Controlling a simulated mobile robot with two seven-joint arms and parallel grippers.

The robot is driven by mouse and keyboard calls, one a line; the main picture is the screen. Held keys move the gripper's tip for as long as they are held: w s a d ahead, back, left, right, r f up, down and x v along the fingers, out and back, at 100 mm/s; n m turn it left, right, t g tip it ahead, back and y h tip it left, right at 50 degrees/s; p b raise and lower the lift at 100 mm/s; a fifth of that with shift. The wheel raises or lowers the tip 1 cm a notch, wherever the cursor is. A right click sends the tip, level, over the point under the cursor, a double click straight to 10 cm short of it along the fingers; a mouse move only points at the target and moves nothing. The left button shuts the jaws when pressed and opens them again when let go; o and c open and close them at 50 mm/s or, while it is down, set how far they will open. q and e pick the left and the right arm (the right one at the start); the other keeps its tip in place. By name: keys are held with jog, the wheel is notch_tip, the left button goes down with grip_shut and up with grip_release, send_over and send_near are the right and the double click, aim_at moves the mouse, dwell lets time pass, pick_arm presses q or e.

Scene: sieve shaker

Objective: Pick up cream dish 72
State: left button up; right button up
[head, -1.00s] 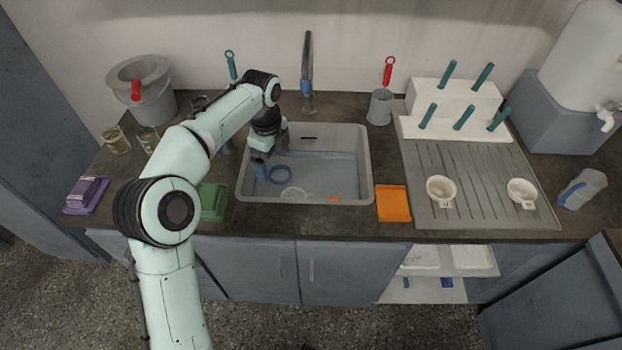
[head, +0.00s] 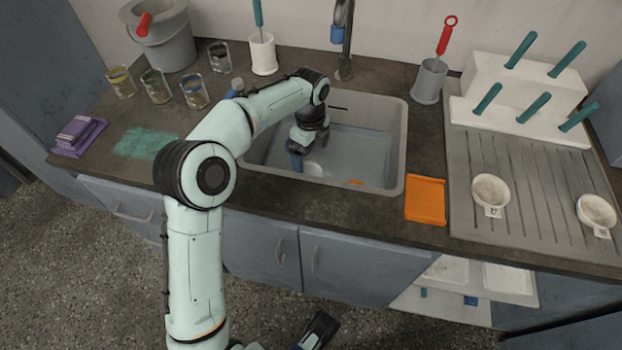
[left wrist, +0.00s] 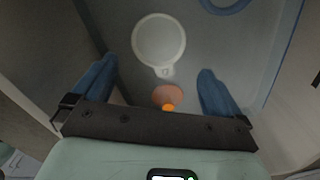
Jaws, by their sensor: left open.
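A pale round dish (left wrist: 158,42) with a small tab lies in the sink, just ahead of my left fingertips in the left wrist view; its number cannot be read. In the head view the dish (head: 314,169) is partly hidden by my left gripper (head: 297,157). My left gripper (left wrist: 157,72) is open, with nothing between its blue fingers. Two more cream dishes, one left (head: 490,192) and one right (head: 597,213), sit on the drainboard with tags too small to read surely. My right gripper (head: 318,330) shows partly at the bottom, its jaws unclear.
The grey sink's walls (head: 398,150) surround my left gripper. An orange object (left wrist: 168,98) lies near the dish, and a blue ring (left wrist: 225,3) lies beyond. An orange tray (head: 426,199) stands right of the sink. The tap (head: 344,45) rises behind.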

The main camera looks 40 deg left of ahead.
aim_at(309, 171)
pick_arm(q)
notch_tip(309, 171, down, 3)
jog(key=shift+b, duration=0.3)
jog(key=shift+f, duration=0.15)
jog(key=shift+f+b, duration=0.3)
jog(key=shift+f, duration=0.1)
jog(key=f, duration=0.1)
jog(key=f+b, duration=0.1)
jog(key=f, duration=0.1)
jog(key=shift+s+f+b, duration=0.2)
jog(key=shift+f+b, duration=0.05)
jog(key=shift+b, duration=0.05)
jog(key=shift+f, duration=0.3)
jog(key=shift+r, duration=0.1)
jog(key=c, duration=1)
pick_arm(e)
jog(key=shift+g, duration=0.4)
jog(key=f, duration=0.1)
jog(key=s+d+f, duration=0.1)
jog(key=f, duration=0.1)
jog(key=s+f, duration=0.1)
jog(key=f, duration=0.1)
jog(key=shift+s+d, duration=0.1)
jog(key=shift+d, duration=0.15)
